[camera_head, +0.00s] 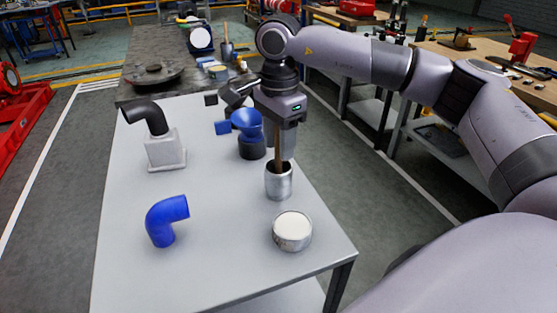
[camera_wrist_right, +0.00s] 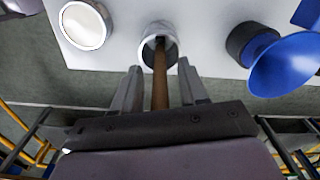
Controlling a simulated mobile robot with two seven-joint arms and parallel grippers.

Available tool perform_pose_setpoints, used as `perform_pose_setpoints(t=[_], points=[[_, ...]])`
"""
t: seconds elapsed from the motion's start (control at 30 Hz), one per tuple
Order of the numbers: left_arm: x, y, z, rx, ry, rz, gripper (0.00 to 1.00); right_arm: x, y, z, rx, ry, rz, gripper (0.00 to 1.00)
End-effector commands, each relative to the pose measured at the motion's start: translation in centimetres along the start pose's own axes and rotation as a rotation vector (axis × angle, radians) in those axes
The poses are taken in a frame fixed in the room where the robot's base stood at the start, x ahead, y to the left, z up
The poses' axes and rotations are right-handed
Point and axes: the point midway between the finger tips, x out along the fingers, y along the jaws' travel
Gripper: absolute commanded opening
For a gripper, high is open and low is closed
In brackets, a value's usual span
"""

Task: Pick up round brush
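The round brush shows as a brown wooden handle (camera_head: 278,153) standing upright in a metal cup (camera_head: 279,184) on the grey table; its head is hidden inside the cup. The handle (camera_wrist_right: 160,78) also shows in the right wrist view, rising from the cup (camera_wrist_right: 157,38). My right gripper (camera_wrist_right: 160,82) is open, with one finger on each side of the handle and gaps between. In the head view my right gripper (camera_head: 284,142) points down above the cup and hides the handle's top. My left gripper is in neither view.
A round tin with a white top (camera_head: 293,230) stands in front of the cup. A blue funnel (camera_head: 247,122) is behind it to the left. A blue elbow pipe (camera_head: 165,220) and a grey block with a black spout (camera_head: 164,147) stand further left. The table's front middle is clear.

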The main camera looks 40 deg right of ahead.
Motion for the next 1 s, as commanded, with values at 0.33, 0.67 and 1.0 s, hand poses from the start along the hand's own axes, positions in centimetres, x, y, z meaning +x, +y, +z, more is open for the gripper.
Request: perform_pose_setpoints(t=[0.33,0.67,1.0], points=[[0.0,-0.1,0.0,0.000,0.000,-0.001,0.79,0.0,0.0,0.0,0.000,-0.001,0.000,0.00],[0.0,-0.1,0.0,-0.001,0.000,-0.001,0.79,-1.4,-0.1,0.1,-0.001,-0.002,-0.002,0.00],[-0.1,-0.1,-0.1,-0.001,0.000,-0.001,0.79,-9.1,-0.1,0.1,0.000,-0.002,-0.006,0.00]])
